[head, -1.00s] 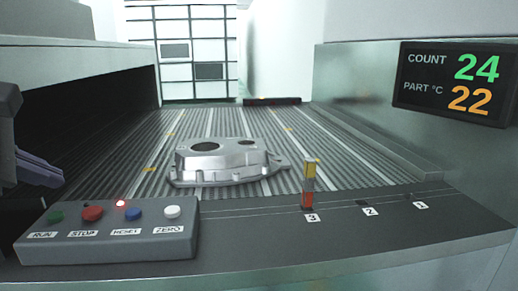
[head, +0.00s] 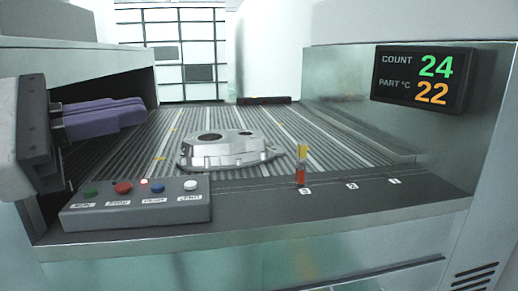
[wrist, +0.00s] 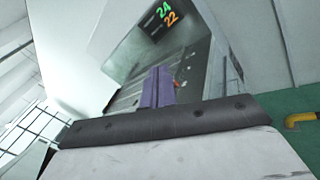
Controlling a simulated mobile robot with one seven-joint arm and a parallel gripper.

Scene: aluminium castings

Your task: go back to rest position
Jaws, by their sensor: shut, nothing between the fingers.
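My gripper (head: 143,108) is at the left of the head view, above and behind the button box. Its purple fingers lie together, shut and empty, pointing right. In the wrist view the purple fingers (wrist: 158,86) also lie side by side with nothing between them. An aluminium casting (head: 225,150) sits on the ribbed conveyor, to the right of the gripper and apart from it.
A button box (head: 136,205) stands on the front ledge at left. A small red and yellow post (head: 301,166) stands at mark 3. A display (head: 421,79) on the right wall reads count 24 and part 22. A yellow pipe (wrist: 300,119) shows over green floor.

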